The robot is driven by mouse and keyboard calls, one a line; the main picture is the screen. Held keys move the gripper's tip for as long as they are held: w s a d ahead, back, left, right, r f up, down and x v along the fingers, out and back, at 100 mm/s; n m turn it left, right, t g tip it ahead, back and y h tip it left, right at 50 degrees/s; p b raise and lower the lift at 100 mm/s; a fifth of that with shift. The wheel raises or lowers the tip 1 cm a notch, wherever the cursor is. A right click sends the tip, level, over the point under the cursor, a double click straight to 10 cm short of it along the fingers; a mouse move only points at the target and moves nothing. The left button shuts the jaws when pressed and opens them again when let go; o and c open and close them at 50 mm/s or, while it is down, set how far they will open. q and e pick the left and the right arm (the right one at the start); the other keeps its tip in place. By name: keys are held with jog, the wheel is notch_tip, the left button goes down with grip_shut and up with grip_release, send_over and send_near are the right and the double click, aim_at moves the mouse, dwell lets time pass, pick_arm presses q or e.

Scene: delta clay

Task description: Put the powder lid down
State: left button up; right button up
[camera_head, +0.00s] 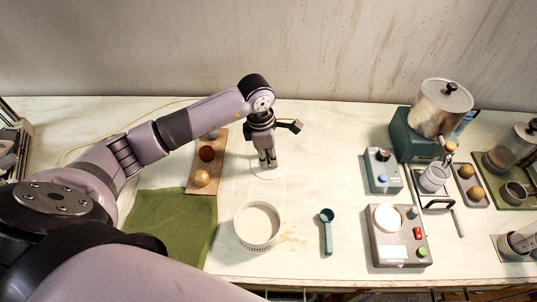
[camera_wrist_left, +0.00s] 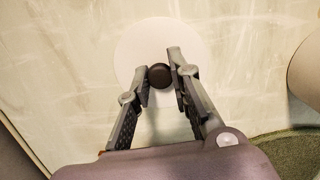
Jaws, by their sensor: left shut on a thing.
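The powder lid (camera_head: 278,171) is a white disc at the middle of the table in the head view, under my left gripper (camera_head: 267,160). In the left wrist view the lid (camera_wrist_left: 165,37) shows as a pale disc with a dark round knob (camera_wrist_left: 159,76). My left gripper (camera_wrist_left: 159,75) is shut on that knob. The lid looks on or just above the table; I cannot tell which. An open white tub (camera_head: 257,226) of pale powder stands in front of it. My right gripper is not in view.
A teal scoop (camera_head: 327,232) lies right of the tub. A wooden board (camera_head: 197,180) with balls and a green cloth (camera_head: 170,225) lie to the left. Button boxes (camera_head: 399,236) and a teal machine with a metal hopper (camera_head: 440,106) stand right. The table around the lid is clear.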

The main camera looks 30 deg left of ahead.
pick_arm(q)
jog(key=o, duration=0.8)
jog(key=shift+r+p, duration=0.1)
jog(key=shift+p, duration=0.2)
jog(key=shift+w+r, duration=0.1)
jog(key=shift+r, duration=0.2)
jog(key=r+b, duration=0.1)
jog(key=r, duration=0.2)
jog(key=a+r+b, duration=0.1)
jog(key=r, duration=0.3)
jog(key=s+r+b, duration=0.1)
jog(key=r, duration=0.3)
jog(key=shift+a+r+b, duration=0.15)
jog(key=shift+b, duration=0.15)
jog(key=shift+r, duration=0.1)
